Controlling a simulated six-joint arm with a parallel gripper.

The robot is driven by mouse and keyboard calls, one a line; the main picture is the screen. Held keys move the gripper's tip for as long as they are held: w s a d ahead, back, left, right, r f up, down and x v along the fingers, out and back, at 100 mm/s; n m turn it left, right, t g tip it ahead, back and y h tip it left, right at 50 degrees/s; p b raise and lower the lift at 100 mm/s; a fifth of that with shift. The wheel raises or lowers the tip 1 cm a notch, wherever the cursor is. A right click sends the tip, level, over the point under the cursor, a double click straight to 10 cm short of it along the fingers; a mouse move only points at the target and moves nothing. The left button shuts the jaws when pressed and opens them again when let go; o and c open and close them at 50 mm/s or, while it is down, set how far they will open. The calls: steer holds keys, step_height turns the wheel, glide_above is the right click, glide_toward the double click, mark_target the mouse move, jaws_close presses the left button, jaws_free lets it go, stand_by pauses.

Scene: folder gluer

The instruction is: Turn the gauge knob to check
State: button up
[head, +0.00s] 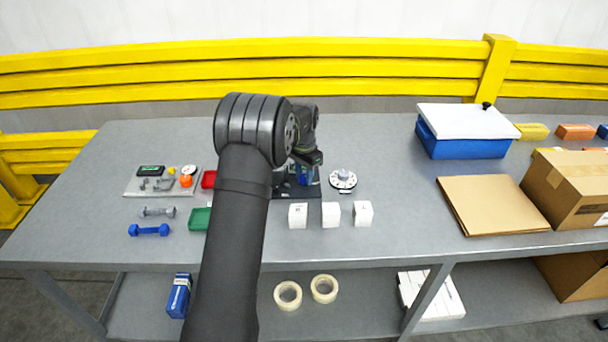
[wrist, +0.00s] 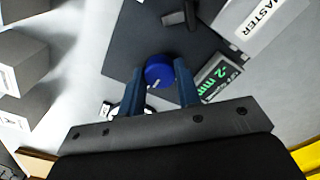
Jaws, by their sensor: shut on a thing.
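A round blue knob (wrist: 160,70) sits over a dark plate (wrist: 125,42) in the wrist view. My gripper (wrist: 158,84) is shut on the knob, with one blue-grey finger on each side of it. A display (wrist: 218,76) with green characters, reading about "-2 mm", is beside the right finger. A pale block marked MASTER (wrist: 262,24) lies beyond it. In the head view, my arm and gripper (head: 304,176) reach over the dark plate (head: 285,190) and hide much of the gauge.
White boxes (head: 331,214) stand in front of the plate, and a round silver dial piece (head: 343,181) lies to its right. A blue bin (head: 465,146) stands right; bare table lies between.

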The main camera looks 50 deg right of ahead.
mark_target(304, 176)
steer(key=shift+r, duration=0.1)
steer(key=o, duration=1)
steer(key=shift+c, duration=0.2)
step_height(304, 176, up, 17)
steer(key=shift+r, duration=0.2)
steer(key=shift+f, duration=0.1)
step_height(304, 176, down, 17)
steer(key=shift+f, duration=0.2)
stand_by(0.3)
